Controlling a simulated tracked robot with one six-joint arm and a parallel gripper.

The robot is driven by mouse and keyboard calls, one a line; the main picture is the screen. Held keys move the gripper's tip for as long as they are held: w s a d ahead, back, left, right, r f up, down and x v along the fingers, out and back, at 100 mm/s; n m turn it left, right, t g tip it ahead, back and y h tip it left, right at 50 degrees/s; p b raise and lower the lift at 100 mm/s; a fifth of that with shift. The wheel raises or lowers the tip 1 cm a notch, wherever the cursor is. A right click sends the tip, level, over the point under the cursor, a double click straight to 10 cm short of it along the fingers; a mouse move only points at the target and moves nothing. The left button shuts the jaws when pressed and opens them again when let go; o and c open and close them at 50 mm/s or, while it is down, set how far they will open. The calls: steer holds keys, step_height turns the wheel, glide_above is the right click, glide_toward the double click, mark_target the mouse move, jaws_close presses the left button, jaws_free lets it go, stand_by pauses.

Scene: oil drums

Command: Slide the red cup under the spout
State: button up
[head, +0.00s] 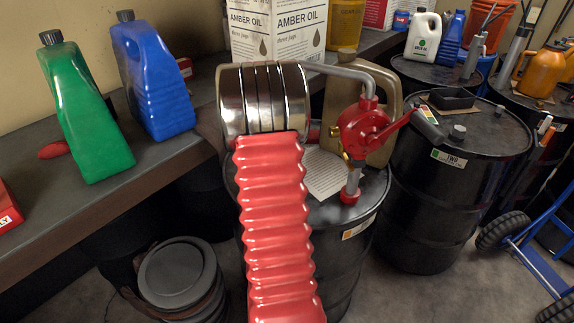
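A red hand pump (362,128) with a crank handle stands on the black drum (345,235) in front of me. Its grey spout pipe (340,70) bends over to the left and passes behind my arm, so the spout's open end is hidden. I cannot make out the red cup for sure. A small patch of red shows just right of my arm, but I cannot tell what it is. My red ribbed arm with metal rings covers the left part of the drum top. My gripper is not in view.
A white paper (325,172) and a tan jug (350,100) are on the drum top. A green jug (85,110) and a blue jug (152,80) stand on the bench at left. Another black drum (440,190) is close at right, with a blue hand truck (535,250) beyond.

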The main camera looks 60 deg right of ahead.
steer(key=shift+w, duration=0.1)
steer(key=o, duration=1.1)
steer(key=v, duration=1.3)
steer(key=shift+r, duration=0.35)
steer(key=shift+w+a, duration=0.1)
steer(key=shift+a, duration=0.1)
